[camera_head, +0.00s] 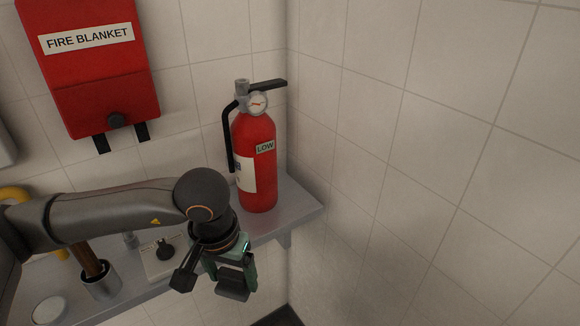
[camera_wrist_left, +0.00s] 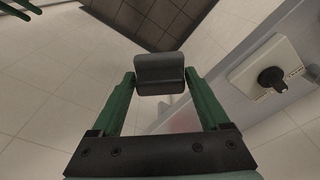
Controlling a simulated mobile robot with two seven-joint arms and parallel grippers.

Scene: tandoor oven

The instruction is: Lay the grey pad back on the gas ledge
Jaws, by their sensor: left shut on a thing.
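My left gripper (camera_head: 235,278) is shut on the grey pad (camera_head: 232,288), a small dark grey block. In the left wrist view the pad (camera_wrist_left: 160,68) sits between the green fingertips. In the head view the pad is in front of the grey ledge (camera_head: 300,207), apart from its bare right part. The ledge edge also shows at the right of the left wrist view (camera_wrist_left: 222,72). Green parts at the top left corner of the left wrist view look like my right gripper (camera_wrist_left: 20,9), mostly cut off.
A red fire extinguisher (camera_head: 258,165) stands on the ledge near the right wall. A white plate with a black knob (camera_head: 165,250), a metal cup (camera_head: 101,285) and a white round dish (camera_head: 48,309) are farther left. A red fire blanket box (camera_head: 95,75) hangs above.

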